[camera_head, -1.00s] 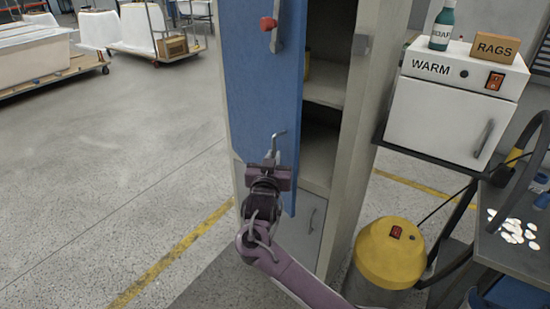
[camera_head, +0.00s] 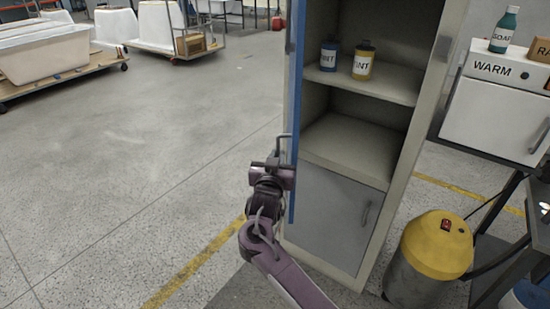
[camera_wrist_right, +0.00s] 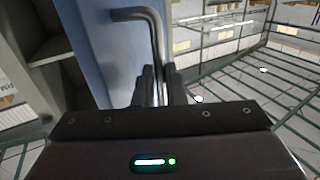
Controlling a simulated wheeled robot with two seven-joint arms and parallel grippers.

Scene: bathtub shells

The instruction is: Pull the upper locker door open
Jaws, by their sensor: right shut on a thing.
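The blue upper locker door (camera_head: 294,110) stands swung wide open and shows nearly edge-on in the head view. Its bent metal handle (camera_head: 284,137) is near the door's lower part. My right gripper (camera_head: 275,163) is shut on this handle. In the right wrist view the dark fingers (camera_wrist_right: 157,86) close around the lower end of the handle (camera_wrist_right: 150,22), with the blue door (camera_wrist_right: 100,45) behind it. The locker (camera_head: 425,110) is open at its upper section, showing shelves. My left gripper is not in view.
The grey lower door (camera_head: 330,215) is shut. A yellow-topped drum (camera_head: 437,240) stands right of the locker, below a white warmer (camera_head: 495,105).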

